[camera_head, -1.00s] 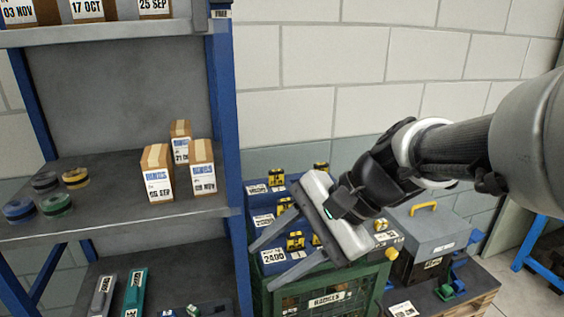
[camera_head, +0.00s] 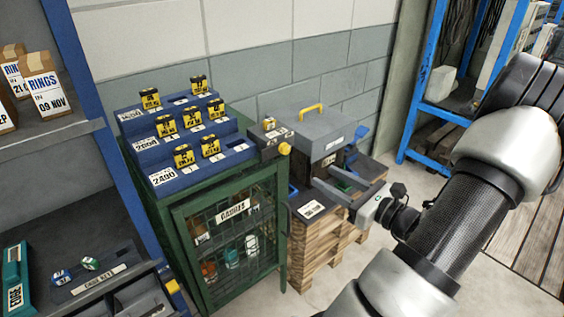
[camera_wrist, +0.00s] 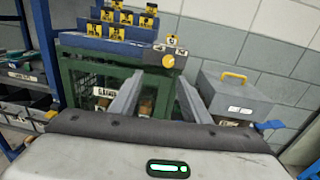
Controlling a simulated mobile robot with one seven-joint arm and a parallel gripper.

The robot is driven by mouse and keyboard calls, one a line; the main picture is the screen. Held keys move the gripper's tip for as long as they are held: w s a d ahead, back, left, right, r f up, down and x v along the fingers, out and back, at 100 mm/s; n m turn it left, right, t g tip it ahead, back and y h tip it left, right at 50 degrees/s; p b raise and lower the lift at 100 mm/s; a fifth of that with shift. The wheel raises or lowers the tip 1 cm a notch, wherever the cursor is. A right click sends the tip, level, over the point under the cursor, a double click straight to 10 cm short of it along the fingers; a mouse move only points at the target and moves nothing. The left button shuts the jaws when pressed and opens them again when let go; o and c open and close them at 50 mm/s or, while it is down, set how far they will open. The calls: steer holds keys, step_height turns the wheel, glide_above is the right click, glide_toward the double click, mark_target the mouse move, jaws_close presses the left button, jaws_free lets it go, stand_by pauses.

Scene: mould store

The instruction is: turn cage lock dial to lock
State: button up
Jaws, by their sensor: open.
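The green mesh cage (camera_head: 178,225) stands left of centre in the head view, with a label reading "BADGES" or similar on its door. A yellow round dial (camera_head: 284,148) sits on a dark box (camera_head: 268,144) at the cage's top right corner. The dial also shows in the wrist view (camera_wrist: 168,60), just beyond my fingertips; its pointer setting is too small to tell. My gripper (camera_head: 328,173) is open and empty, right of the dial and apart from it. In the wrist view its two fingers (camera_wrist: 160,76) point towards the cage's upper part.
A blue stepped rack (camera_head: 150,155) with yellow-black blocks stands on the cage. Right of it, a grey box with a yellow handle (camera_head: 311,112) sits on a bench over a wooden pallet (camera_head: 318,255). Blue shelving flanks both sides. Floor at the front right is clear.

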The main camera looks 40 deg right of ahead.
steer(key=s+d+f, duration=0.1)
steer(key=m+b, duration=0.1)
steer(key=b, duration=0.1)
glide_toward(287, 150)
steer(key=shift+h, duration=0.4)
steer(key=w, duration=0.5)
steer(key=w+a, duration=0.1)
steer(key=w, duration=0.1)
steer(key=shift+w+f, duration=0.1)
steer(key=shift+w, duration=0.2)
steer(key=shift+c, duration=0.4)
jaws_close()
